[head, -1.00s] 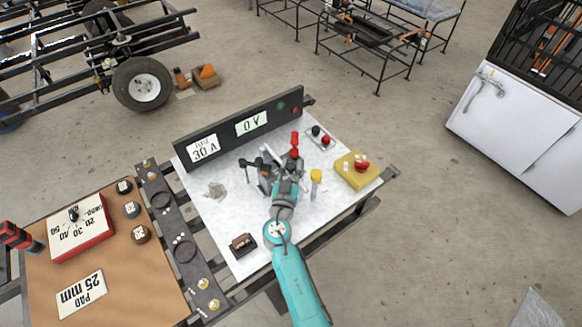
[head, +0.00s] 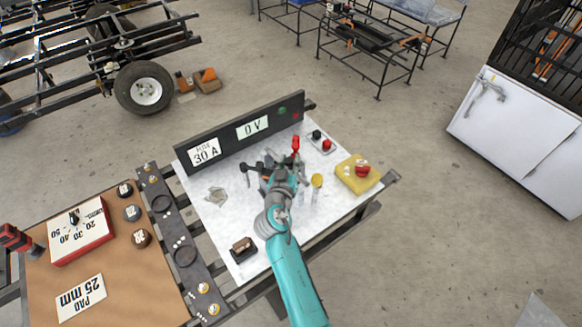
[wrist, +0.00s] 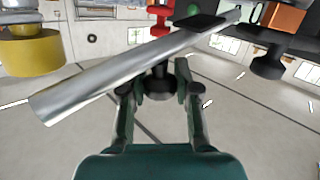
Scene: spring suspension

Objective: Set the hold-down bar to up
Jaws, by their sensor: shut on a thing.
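In the wrist view a silver bar (wrist: 120,77) runs slanted from lower left to upper right, with a black block (wrist: 202,22) on it. I take it for the hold-down bar. A dark knob (wrist: 158,86) sits under it, between the fingers of my gripper (wrist: 156,82), which is shut on the knob. In the head view my gripper (head: 280,172) is over the middle of the white bench top, at a dark fixture (head: 250,167). My arm hides much of the fixture, so the bar's position cannot be told there. A red handle (head: 295,144) stands just behind.
A black panel (head: 225,146) reading 30 A and 0 V stands along the back. A yellow box with a red button (head: 350,178) is at right, and a yellow-topped post (head: 317,181) is close to my gripper. A brown block (head: 242,247) lies near the front left edge.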

